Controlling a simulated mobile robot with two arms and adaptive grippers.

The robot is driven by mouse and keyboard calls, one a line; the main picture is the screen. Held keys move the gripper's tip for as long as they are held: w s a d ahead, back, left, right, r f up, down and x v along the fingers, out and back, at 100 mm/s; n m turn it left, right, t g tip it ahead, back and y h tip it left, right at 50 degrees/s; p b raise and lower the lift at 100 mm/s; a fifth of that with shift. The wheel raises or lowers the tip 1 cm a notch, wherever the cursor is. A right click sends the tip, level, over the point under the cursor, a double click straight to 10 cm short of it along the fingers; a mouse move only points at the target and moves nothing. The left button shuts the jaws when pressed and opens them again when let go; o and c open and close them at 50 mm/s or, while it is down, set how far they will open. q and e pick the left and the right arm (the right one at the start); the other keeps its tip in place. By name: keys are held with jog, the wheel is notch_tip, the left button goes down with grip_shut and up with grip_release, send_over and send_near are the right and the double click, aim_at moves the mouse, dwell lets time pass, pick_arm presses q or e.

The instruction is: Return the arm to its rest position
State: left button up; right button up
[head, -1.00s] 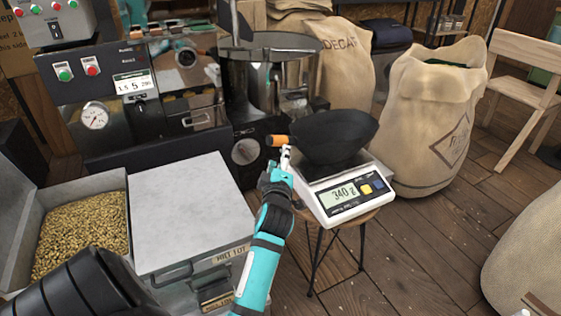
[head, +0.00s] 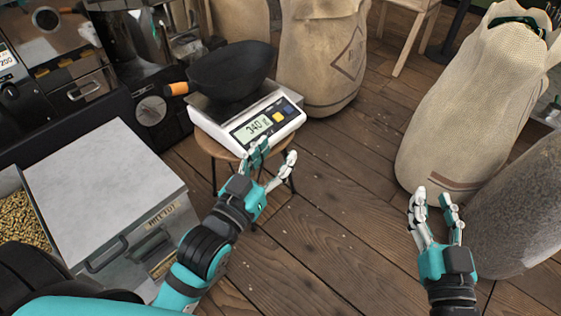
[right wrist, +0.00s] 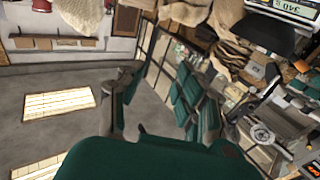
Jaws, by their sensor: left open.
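My left gripper (head: 276,152) is in front of the scale in the head view, fingers spread and empty. It looks apart from the scoop's handle; whether a finger touches the scale's front is hard to tell. The black scoop (head: 232,72) with its orange handle (head: 176,89) rests on the white scale (head: 246,127), whose display reads 340. My right gripper (head: 432,196) is over the wooden floor at the right, fingers apart with nothing between them. It also shows open in the right wrist view (right wrist: 157,80).
The scale stands on a small round stool (head: 205,143). A grey-lidded box (head: 100,185) and a bean bin (head: 22,218) are at the left. Burlap sacks stand behind the scale (head: 320,60) and at the right (head: 465,105). Floor (head: 335,200) between the arms is clear.

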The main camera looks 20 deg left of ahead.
pick_arm(q)
jog(key=shift+s+d+r+m+h, duration=0.2)
jog(key=shift+s+d+m+h, duration=0.6)
jog(key=shift+d, duration=0.25)
